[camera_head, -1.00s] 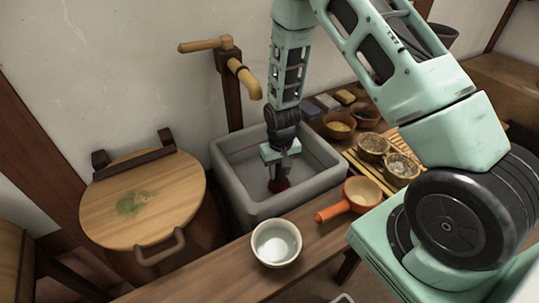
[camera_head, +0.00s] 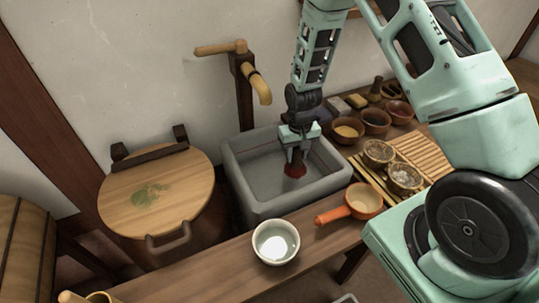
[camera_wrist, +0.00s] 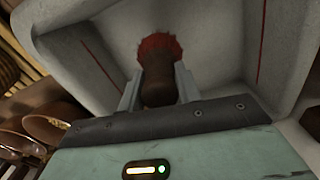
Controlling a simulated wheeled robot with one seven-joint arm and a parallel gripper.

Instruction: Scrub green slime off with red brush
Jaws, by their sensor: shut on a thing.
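The red brush (camera_head: 295,170) is in my gripper (camera_head: 296,157), over the inside of the grey stone sink (camera_head: 240,190). In the wrist view my gripper (camera_wrist: 158,88) is shut on the brush's brown handle, with the red bristles (camera_wrist: 160,46) pointing away from me into the basin. I cannot tell whether the bristles touch the sink's bottom. The green slime (camera_head: 149,195) is a patch on the round wooden lid (camera_head: 185,205) left of the sink.
A wooden tap (camera_head: 258,84) stands behind the sink. A white bowl (camera_head: 276,243) and an orange-handled pan (camera_head: 360,201) stand on the bench in front. Several small bowls, including one with yellow contents (camera_head: 347,131), and a slatted mat (camera_head: 424,153) lie to the right.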

